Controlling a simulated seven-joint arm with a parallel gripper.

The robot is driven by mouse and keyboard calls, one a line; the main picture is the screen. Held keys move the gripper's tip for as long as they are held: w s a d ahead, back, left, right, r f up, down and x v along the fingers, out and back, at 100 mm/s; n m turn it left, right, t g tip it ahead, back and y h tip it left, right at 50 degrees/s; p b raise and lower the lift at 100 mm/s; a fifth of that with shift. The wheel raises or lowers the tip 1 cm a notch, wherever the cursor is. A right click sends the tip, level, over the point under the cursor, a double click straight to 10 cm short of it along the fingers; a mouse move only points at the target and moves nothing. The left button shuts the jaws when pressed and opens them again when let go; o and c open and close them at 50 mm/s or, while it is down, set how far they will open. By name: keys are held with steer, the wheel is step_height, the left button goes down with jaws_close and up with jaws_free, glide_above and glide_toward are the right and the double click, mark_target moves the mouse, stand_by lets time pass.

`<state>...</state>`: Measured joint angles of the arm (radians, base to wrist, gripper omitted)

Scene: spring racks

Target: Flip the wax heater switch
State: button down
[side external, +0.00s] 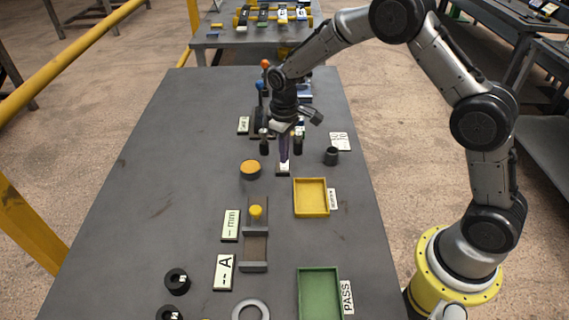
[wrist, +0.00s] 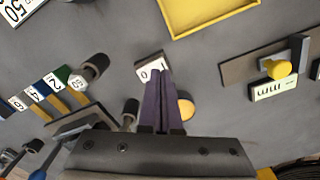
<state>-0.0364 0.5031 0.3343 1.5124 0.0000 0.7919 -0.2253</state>
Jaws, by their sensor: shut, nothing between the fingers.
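A small white rocker switch marked I and O (wrist: 149,68) sits on the grey table, and it also shows in the side view (side external: 283,170). My gripper (side external: 284,159) points straight down over it with its dark purple fingers closed together and empty. In the wrist view the fingertips (wrist: 159,72) overlap the near right part of the switch, by the O mark. I cannot tell whether they touch it or hover just above. The fingers hide part of the switch.
A yellow tray (side external: 311,213) lies close by, with a dark cup (side external: 331,156) beyond it. Black-knobbed posts (side external: 298,143) stand close around the gripper. A slide fixture with a yellow knob (side external: 256,212) and a green tray (side external: 319,270) are nearer.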

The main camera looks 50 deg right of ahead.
mark_target(284, 167)
steer(key=shift+f, duration=1.1)
stand_by(0.8)
steer(key=shift+r, duration=0.1)
steer(key=shift+r, duration=3.4)
steer(key=shift+r, duration=0.15)
